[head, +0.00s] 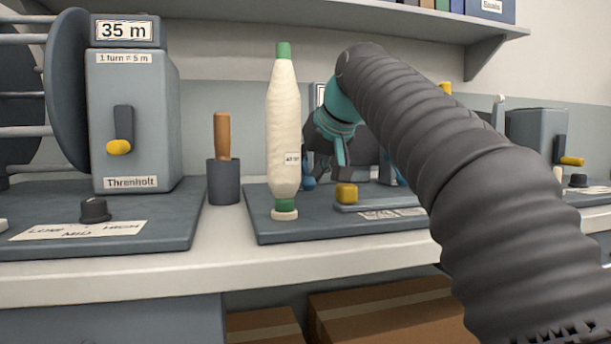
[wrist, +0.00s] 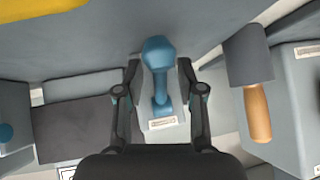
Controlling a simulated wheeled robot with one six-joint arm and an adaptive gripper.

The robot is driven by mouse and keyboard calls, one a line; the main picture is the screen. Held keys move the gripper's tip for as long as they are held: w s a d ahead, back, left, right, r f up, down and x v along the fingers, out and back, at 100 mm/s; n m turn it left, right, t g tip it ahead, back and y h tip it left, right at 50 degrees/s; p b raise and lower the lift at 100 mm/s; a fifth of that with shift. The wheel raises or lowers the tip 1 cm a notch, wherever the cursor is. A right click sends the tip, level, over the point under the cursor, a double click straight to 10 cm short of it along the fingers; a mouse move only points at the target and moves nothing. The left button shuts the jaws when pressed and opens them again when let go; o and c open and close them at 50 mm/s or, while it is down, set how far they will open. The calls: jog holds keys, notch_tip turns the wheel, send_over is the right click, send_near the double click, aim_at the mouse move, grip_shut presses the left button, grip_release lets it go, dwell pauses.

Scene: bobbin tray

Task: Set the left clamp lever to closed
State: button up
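The left clamp lever has a blue knob and arm and stands between my fingers in the wrist view (wrist: 160,58). Its knob points to the top of that picture, and its foot is by a small white label (wrist: 163,123). In the head view only a bit of its blue knob (head: 308,184) shows below my gripper (head: 328,165). My gripper is open, with a finger on each side of the lever and small gaps to the knob. A second blue knob (wrist: 5,132) is at the left edge of the wrist view.
A white bobbin with green ends (head: 285,130) stands upright at the left front of the grey base (head: 275,232). A yellow block (head: 346,193) sits near the base's front. Left of it is a dark cup (head: 223,183) with a wooden-handled tool (head: 222,135). A shelf (head: 350,22) hangs above.

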grip_shut()
